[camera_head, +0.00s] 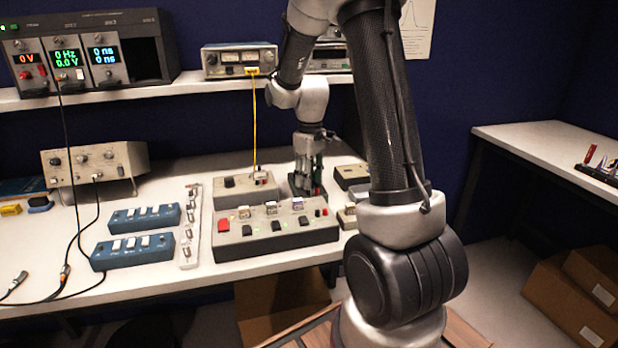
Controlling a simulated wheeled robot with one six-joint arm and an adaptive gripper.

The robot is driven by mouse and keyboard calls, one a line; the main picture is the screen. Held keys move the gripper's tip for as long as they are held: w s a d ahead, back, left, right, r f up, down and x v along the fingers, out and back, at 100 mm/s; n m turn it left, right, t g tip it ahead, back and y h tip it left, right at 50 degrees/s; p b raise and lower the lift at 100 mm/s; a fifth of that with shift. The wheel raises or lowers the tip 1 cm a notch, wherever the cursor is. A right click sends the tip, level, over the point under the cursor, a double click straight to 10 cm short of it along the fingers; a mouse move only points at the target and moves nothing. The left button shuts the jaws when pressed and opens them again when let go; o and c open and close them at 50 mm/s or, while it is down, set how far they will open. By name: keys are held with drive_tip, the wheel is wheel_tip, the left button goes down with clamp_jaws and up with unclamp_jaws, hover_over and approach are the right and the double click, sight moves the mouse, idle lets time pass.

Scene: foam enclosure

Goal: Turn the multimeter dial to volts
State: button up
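My gripper (309,172) points down over the back of the white workbench, right of centre. Its fingertips are beside or over a small dark object (296,187) with a red spot near its right side. This object may be the multimeter, but my gripper covers much of it and I see no dial or markings on it. The fingers are small and dark here, so I cannot tell whether they are open, shut or touching anything.
A grey control box (275,232) with a red button stands just in front of my gripper. A smaller grey box (234,190) with a yellow cable is to its left. Blue switch boxes (133,250) stand farther left. A shelf (150,91) with instruments runs above.

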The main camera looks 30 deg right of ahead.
clamp_jaws()
drive_tip(key=shift+m, duration=0.3)
drive_tip(key=m, duration=0.4)
drive_tip(key=shift+m, duration=2.3)
unclamp_jaws()
